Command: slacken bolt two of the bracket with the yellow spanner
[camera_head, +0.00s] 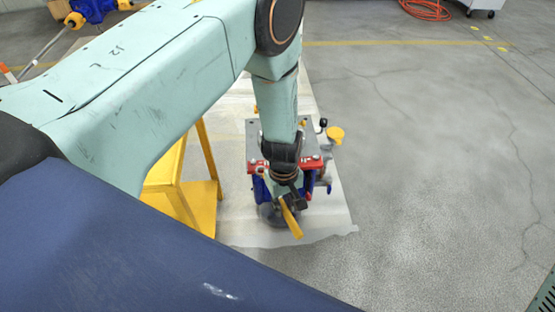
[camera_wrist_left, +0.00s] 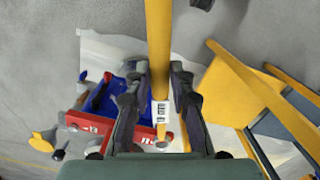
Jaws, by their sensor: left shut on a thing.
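My left gripper (camera_head: 289,196) is shut on the yellow spanner (camera_head: 291,218), low in front of the screw jack. In the left wrist view, the spanner (camera_wrist_left: 158,45) runs between the two fingers (camera_wrist_left: 159,95), with a white label (camera_wrist_left: 160,112) by the fingertips. The red bracket (camera_head: 314,163) crosses the front of the blue jack (camera_head: 311,186); it also shows in the left wrist view (camera_wrist_left: 95,124). Pale bolt heads show on the bracket, but I cannot tell which is bolt two. The gripper hides the bracket's middle, and I cannot see whether the spanner's jaw touches a bolt. My right gripper is out of view.
A yellow stand (camera_head: 205,192) is close on the left of the jack. A yellow knob (camera_head: 335,134) sticks out at the jack's right. A pale sheet (camera_head: 335,218) lies under the jack. The grey floor on the right is clear; an orange hose (camera_head: 426,10) lies far back.

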